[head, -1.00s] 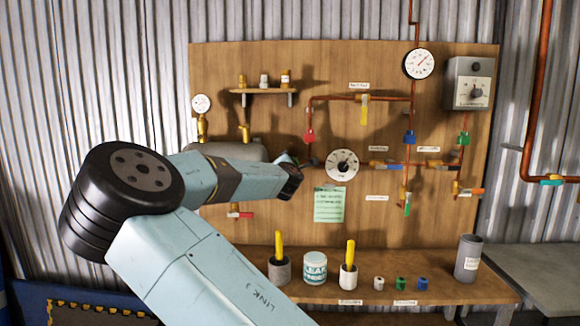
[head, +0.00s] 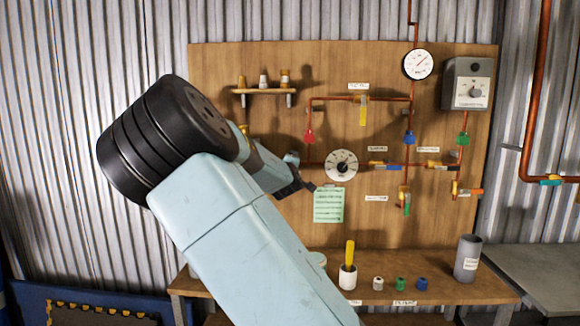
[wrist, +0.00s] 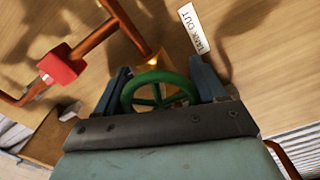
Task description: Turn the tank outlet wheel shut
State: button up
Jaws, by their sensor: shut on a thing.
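The tank outlet wheel (wrist: 181,97) is a green spoked wheel on a brass valve body (wrist: 152,60). In the wrist view it sits between the two fingers of my gripper (wrist: 160,86), which is shut on it. A white label reading "TANK OUT" (wrist: 194,28) is on the board just beyond the right finger. In the head view my gripper (head: 300,182) is at the board, left of the green note. My arm hides the wheel and most of the tank there.
A red handle (wrist: 61,67) on copper pipe lies left of the wheel. A round dial (head: 341,165) and a green note (head: 328,205) are close right of my gripper. A shelf below holds a yellow-handled tool in a cup (head: 348,277) and a grey cylinder (head: 467,258).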

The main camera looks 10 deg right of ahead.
jog(key=m, duration=0.5)
jog(key=shift+s+f, duration=0.1)
jog(key=shift+f, duration=0.25)
jog(key=shift+a+m, duration=0.1)
jog(key=shift+m, duration=0.2)
jog(key=o, duration=0.8)
jog(key=shift+c, duration=0.2)
jog(key=shift+o, duration=1.1)
jog(key=shift+r, duration=0.2)
jog(key=v, duration=1.3)
jog(key=shift+s, duration=0.25)
jog(key=shift+a, duration=0.1)
